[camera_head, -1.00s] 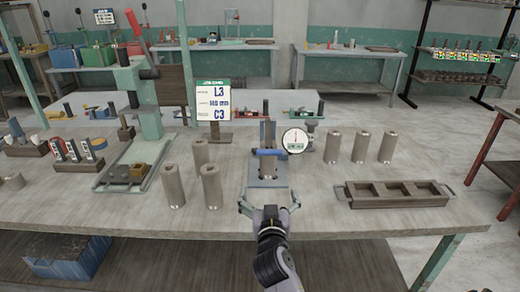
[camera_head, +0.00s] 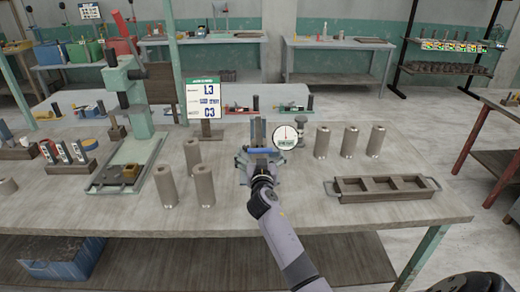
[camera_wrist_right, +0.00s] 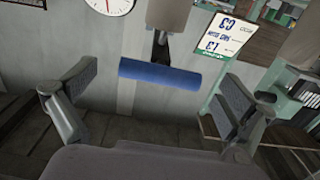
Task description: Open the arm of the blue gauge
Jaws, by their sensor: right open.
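The blue gauge stands on the workbench in the middle of the head view, with a blue crossbar (camera_head: 262,151), a grey upright behind it and a round white dial (camera_head: 286,136) at its right. My right gripper (camera_head: 260,166) is at the front of the gauge, just below the crossbar, and hides its lower part. In the right wrist view, the blue bar (camera_wrist_right: 160,75) lies across the space between my two spread fingers, apart from both. Part of the dial (camera_wrist_right: 109,4) shows at the top. The gripper is empty. My left gripper is not in view.
Grey cylinders stand left (camera_head: 203,186) and right (camera_head: 349,140) of the gauge. A wooden tray with handles (camera_head: 330,196) lies at the right. A green press (camera_head: 133,95) and a sign (camera_head: 203,99) stand at the left. The bench front between them is clear.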

